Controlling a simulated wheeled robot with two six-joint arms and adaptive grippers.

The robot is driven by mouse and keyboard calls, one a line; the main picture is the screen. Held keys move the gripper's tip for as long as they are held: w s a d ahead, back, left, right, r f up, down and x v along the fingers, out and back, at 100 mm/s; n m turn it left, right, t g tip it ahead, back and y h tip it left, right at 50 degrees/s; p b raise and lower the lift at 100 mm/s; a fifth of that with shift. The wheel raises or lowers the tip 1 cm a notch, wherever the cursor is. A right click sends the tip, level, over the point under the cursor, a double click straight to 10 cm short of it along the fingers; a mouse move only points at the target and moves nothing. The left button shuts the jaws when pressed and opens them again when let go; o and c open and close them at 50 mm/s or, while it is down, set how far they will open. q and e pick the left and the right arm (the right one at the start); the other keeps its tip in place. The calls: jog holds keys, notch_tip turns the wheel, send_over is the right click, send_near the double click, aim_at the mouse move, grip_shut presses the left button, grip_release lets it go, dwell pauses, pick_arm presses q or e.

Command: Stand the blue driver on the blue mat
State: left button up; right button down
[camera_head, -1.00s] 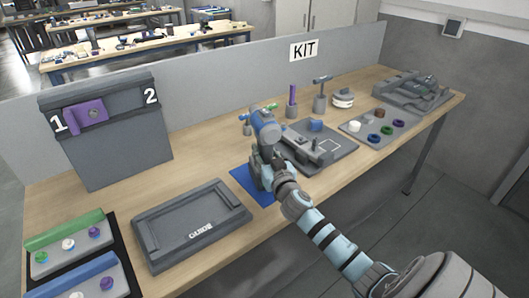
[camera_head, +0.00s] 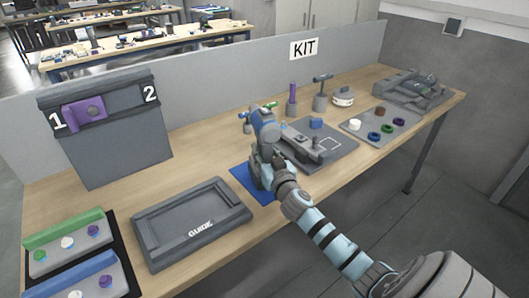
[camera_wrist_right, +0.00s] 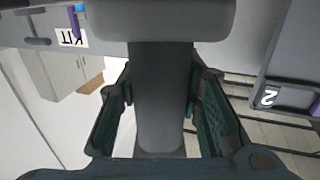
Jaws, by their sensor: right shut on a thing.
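The blue driver (camera_head: 266,130) is upright, its blue body on top. In the right wrist view, which is upside down, its grey handle (camera_wrist_right: 160,90) is between my fingers, with the wide grey base (camera_wrist_right: 160,18) below it. My right gripper (camera_head: 262,162) is shut on the handle. The blue mat (camera_head: 243,178) lies on the table under the driver and gripper, with its left part and front showing. My arm and gripper hide the driver's base in the head view, so I cannot tell whether it touches the mat. My left gripper is out of view.
Left of the mat lies the grey GUIDE tray (camera_head: 190,225). Right of it is a grey board (camera_head: 340,150) with a fixture. Close behind stand small tools with green and blue handles (camera_head: 270,105) and a purple one (camera_head: 293,93). A numbered grey panel (camera_head: 115,140) stands back left.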

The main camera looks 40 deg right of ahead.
jog(key=c, duration=1.1)
grip_release()
jog(key=shift+s, duration=0.1)
jog(key=shift+o, duration=0.2)
jog(key=shift+a, duration=0.1)
jog(key=shift+f, duration=0.15)
jog(key=v, duration=1.2)
